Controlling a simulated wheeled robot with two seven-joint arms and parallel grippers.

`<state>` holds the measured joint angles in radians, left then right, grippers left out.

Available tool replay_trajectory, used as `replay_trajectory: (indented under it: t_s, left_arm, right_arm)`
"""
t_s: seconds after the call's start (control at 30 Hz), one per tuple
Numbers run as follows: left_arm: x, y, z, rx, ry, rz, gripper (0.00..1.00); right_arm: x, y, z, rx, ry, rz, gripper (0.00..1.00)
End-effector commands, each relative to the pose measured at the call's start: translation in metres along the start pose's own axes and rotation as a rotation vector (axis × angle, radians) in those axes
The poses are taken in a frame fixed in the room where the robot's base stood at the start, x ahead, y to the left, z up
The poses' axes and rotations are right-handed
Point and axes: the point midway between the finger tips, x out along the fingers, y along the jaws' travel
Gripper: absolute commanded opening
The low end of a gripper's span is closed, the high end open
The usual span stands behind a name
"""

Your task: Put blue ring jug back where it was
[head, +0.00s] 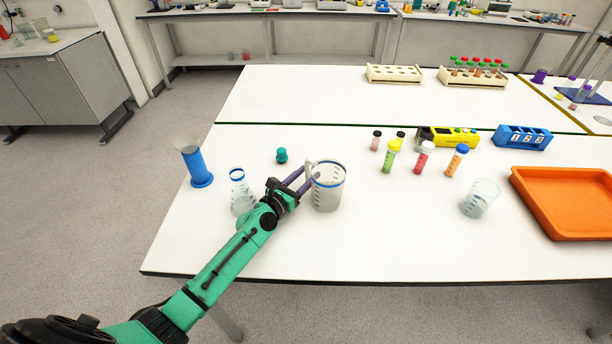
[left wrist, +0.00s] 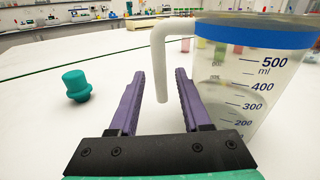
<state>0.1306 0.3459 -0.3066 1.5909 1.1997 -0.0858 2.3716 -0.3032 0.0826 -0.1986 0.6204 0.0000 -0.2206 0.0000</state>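The blue ring jug (head: 328,190) stands upright on the white table, a clear beaker with a blue band at its rim and a white handle on its left side. It fills the right of the left wrist view (left wrist: 255,85). My left gripper (head: 303,179) is at the jug's handle side. In the left wrist view its purple fingers (left wrist: 160,88) are apart, with the handle (left wrist: 163,75) showing between them; I cannot tell whether either finger touches it. My right gripper is in neither view.
A flask (head: 240,195) stands close left of my left gripper, with a blue cylinder (head: 198,168) beyond. A teal stopper (head: 282,156) is behind. Capped tubes (head: 390,158), a small beaker (head: 480,199) and an orange tray (head: 565,203) are to the right.

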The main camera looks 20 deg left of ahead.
Motion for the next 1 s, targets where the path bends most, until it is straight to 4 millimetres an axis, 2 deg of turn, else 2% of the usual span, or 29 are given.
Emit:
replay_trajectory:
  t_s: [0.17, 0.27, 0.5, 0.73, 0.83, 1.0]
  left_arm:
    - [-0.001, 0.000, 0.005, 0.000, 0.000, 0.000, 0.48]
    - [-0.014, 0.000, 0.001, -0.002, 0.002, 0.000, 0.48]
    - [-0.062, -0.001, 0.000, -0.001, 0.004, -0.001, 0.48]
    - [-0.109, 0.000, -0.001, 0.001, 0.003, 0.000, 0.48]
    - [-0.118, 0.000, 0.001, 0.000, 0.001, 0.000, 0.48]
    - [-0.121, 0.000, 0.003, 0.000, 0.000, 0.000, 0.48]
  right_arm:
    - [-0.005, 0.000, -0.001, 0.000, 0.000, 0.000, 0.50]
    - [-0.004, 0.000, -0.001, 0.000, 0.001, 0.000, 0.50]
    - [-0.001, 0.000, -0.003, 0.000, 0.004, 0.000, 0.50]
    - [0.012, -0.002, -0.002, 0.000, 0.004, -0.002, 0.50]
    - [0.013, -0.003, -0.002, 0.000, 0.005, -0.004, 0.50]
    - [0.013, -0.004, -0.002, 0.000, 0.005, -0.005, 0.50]
